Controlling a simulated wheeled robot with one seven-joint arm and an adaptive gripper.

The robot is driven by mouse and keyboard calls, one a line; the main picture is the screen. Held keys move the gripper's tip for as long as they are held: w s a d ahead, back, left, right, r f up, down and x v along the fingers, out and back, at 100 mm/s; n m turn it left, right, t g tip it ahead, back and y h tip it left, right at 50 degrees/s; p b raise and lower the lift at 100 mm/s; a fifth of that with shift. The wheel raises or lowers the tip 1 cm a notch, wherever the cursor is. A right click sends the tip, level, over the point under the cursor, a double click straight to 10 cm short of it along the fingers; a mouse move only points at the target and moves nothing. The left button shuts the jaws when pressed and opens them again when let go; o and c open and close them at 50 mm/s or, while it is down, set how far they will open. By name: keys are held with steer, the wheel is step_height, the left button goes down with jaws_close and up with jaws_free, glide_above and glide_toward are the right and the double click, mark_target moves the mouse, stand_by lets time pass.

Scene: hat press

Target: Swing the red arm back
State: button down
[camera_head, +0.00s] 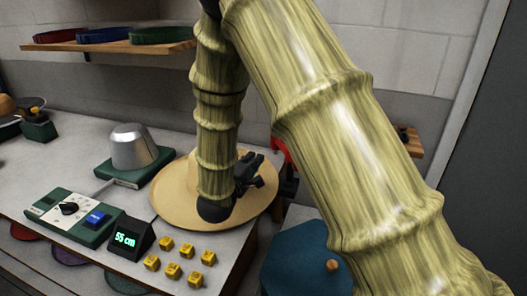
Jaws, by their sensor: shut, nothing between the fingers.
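A red part (280,152), which I take to be the red arm, shows as a small patch between the two sections of my arm. Most of it is hidden behind my arm, so its position and full shape cannot be told. My gripper (262,178) is black, shut and empty. It is above the right side of a wide-brimmed straw hat (172,197), just below and left of the red patch. I cannot tell whether it touches the red part. My arm also covers the middle of the hat.
A metal dome (131,147) on a green base stands left of the hat. A green control box (72,217), a display reading "55 cm" (131,238) and several yellow blocks (172,271) lie in front. A blue-topped stool (299,262) stands lower right. A shelf (110,43) holds hat bands.

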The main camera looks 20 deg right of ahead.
steer(key=p+x, duration=0.1)
steer(key=x, duration=0.8)
steer(key=shift+d+r+h, duration=0.3)
steer(key=shift+d, duration=0.2)
steer(key=shift+d+p, duration=0.1)
steer(key=shift+p, duration=0.25)
